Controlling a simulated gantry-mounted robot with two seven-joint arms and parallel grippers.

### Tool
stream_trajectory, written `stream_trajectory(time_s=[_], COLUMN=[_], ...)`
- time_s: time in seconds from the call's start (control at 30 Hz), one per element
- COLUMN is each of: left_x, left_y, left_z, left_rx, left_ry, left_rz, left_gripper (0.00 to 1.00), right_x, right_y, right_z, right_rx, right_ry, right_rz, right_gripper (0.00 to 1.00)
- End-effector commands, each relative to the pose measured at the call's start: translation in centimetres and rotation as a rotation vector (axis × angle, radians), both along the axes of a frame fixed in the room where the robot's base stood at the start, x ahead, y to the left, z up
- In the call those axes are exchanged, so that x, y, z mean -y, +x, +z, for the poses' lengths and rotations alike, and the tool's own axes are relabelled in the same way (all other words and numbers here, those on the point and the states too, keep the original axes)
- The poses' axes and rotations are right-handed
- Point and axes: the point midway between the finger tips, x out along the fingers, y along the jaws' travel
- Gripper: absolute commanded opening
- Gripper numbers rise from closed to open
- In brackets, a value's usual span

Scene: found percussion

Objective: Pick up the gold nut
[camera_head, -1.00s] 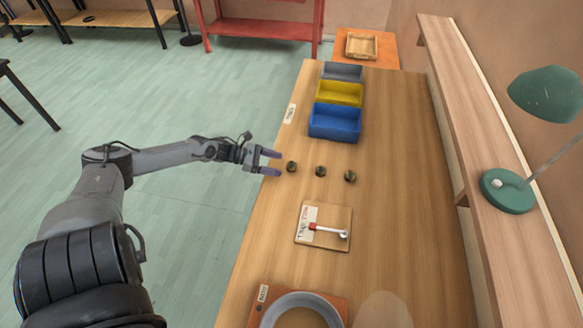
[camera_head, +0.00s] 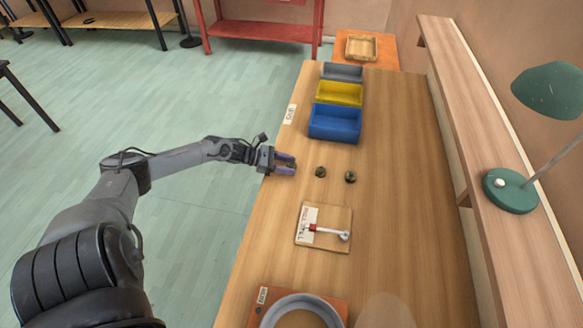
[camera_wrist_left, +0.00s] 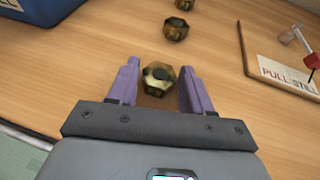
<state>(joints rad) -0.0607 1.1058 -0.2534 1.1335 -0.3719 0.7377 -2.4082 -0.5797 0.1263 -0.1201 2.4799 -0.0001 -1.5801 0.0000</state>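Three dark, brassy gold nuts lie in a row on the wooden table. The nearest nut (camera_wrist_left: 158,77) sits between the purple fingers of my left gripper (camera_wrist_left: 160,88) in the left wrist view, with visible space on both sides. In the head view that gripper (camera_head: 284,164) reaches in from the table's left edge, and its fingers mostly hide this nut. The middle nut (camera_head: 320,172) and the far nut (camera_head: 350,177) stand clear to the right; both also show in the wrist view, the middle one (camera_wrist_left: 175,29) and the far one (camera_wrist_left: 185,4). My right gripper is out of sight.
A blue bin (camera_head: 335,124), a yellow bin (camera_head: 339,93) and a grey bin (camera_head: 342,72) stand beyond the nuts. A board with a red-and-white lever (camera_head: 326,231) lies on the near side. The table (camera_head: 400,180) is bare right of the nuts.

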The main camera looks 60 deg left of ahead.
Motion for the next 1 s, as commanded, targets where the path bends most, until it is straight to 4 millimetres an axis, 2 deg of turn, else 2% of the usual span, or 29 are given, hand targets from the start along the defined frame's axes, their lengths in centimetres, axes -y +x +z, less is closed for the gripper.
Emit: stream_trajectory(time_s=[0.03, 0.2, 0.27, 0.67, 0.83, 0.97, 1.0], left_x=[0.0, 0.0, 0.0, 0.0, 0.0, 0.0, 0.6], left_y=[0.0, 0.0, 0.0, 0.0, 0.0, -0.1, -0.5], left_z=[0.0, 0.0, 0.1, 0.6, 2.2, 4.7, 4.7], left_rx=[0.0, 0.0, 0.001, 0.001, 0.0, 0.0, -0.005], left_ry=[0.0, 0.0, 0.0, 0.002, 0.004, 0.004, 0.0], left_rz=[0.0, 0.0, 0.0, -0.001, -0.002, -0.004, -0.004], left_gripper=[0.41, 0.15, 0.08, 0.08, 0.08, 0.08, 0.08], right_x=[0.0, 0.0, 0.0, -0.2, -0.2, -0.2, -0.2], right_y=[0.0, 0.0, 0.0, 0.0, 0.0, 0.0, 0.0], right_z=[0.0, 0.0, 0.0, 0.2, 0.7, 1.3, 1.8], right_rx=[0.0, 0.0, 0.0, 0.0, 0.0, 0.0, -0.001], right_ry=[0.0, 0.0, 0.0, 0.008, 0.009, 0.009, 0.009], right_rz=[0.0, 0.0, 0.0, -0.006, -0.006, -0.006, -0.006], right_gripper=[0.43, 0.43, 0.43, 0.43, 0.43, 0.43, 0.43])
